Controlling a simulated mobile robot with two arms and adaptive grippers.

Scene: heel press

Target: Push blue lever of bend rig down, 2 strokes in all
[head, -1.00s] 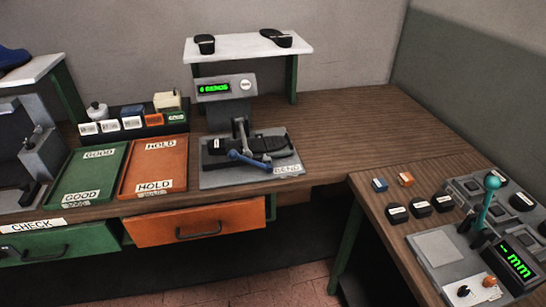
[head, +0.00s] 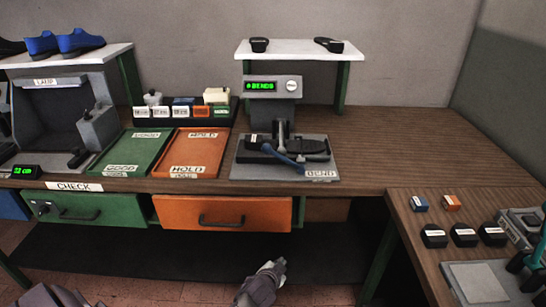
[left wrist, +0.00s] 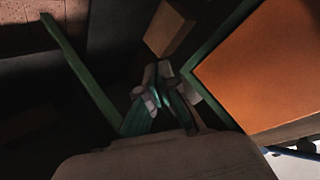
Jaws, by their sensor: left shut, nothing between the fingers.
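The bend rig (head: 240,171) stands on the wooden bench right of the trays, its plate marked BEND. Its blue lever (head: 284,159) lies low and slanted across the front of a dark sole (head: 312,147) on the rig. The rig's green display (head: 261,86) seems to read 0 BENDS; the first character is small. My left gripper (head: 281,264) is below and in front of the bench, well apart from the lever. It is shut and empty; its fingers also show in the left wrist view (left wrist: 161,92). My right gripper is not in view.
An orange drawer (head: 224,213) and a green drawer (head: 85,208) are under the bench edge, above my left gripper. Green (head: 128,158) and orange (head: 190,157) trays lie left of the rig. A side table (head: 408,221) with small blocks stands at right.

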